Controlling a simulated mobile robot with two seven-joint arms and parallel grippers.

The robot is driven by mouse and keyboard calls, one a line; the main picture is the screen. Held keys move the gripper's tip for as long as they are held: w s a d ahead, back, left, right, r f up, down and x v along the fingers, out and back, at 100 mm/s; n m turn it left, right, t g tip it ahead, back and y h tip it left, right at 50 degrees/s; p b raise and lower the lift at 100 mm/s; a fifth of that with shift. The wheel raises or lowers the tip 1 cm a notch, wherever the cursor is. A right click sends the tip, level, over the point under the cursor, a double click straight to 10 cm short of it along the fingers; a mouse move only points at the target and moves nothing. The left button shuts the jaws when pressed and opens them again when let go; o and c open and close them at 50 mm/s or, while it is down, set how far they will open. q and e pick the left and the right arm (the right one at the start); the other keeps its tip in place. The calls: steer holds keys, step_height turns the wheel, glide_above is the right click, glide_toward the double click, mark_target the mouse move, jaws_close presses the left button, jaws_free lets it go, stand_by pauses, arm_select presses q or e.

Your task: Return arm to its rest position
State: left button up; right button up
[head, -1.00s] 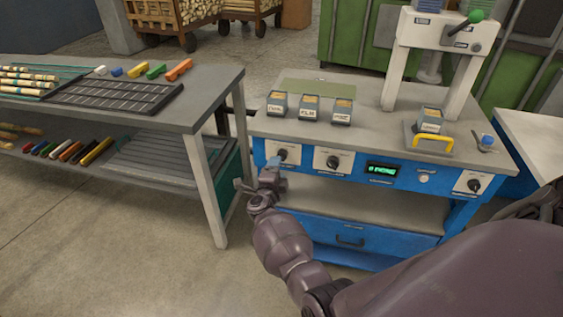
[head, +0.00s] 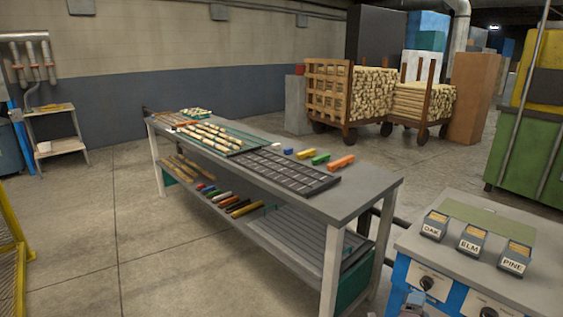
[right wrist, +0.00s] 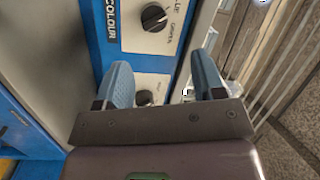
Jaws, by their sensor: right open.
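My right gripper (head: 413,303) shows only as a small part at the bottom edge of the head view, in front of the blue bench (head: 400,268) and just below its left black knob (head: 428,283). In the right wrist view its two blue fingers (right wrist: 163,78) are apart with nothing held between them. Beyond them are the bench's blue front (right wrist: 88,30) and two black knobs on white plates, one upper (right wrist: 154,17) and one lower (right wrist: 145,98). I cannot tell how near the fingertips are to the lower knob. My left gripper is out of view.
Wood blocks labelled OAK (head: 434,229), ELM (head: 470,246) and PINE (head: 513,263) stand on the bench top. A grey table (head: 365,190) with dowels, a dark slotted tray (head: 275,172) and coloured blocks stands left of it. Open floor (head: 120,230) lies at left.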

steer(key=s+a+f+n+g+y, duration=0.1)
steer(key=s+a+n+y, duration=0.3)
steer(key=s+n, duration=0.3)
steer(key=s+a+f+n+g+y, duration=0.1)
steer(key=s+a+f+n+y, duration=0.1)
steer(key=s+n, duration=0.6)
steer(key=s+a+f+n+g+y, duration=0.1)
steer(key=s+a+n+y, duration=0.4)
steer(key=s, duration=1.2)
steer(key=f+n+y, duration=0.1)
steer(key=n, duration=0.2)
steer(key=shift+s+a, duration=0.15)
steer(key=shift+a, duration=0.2)
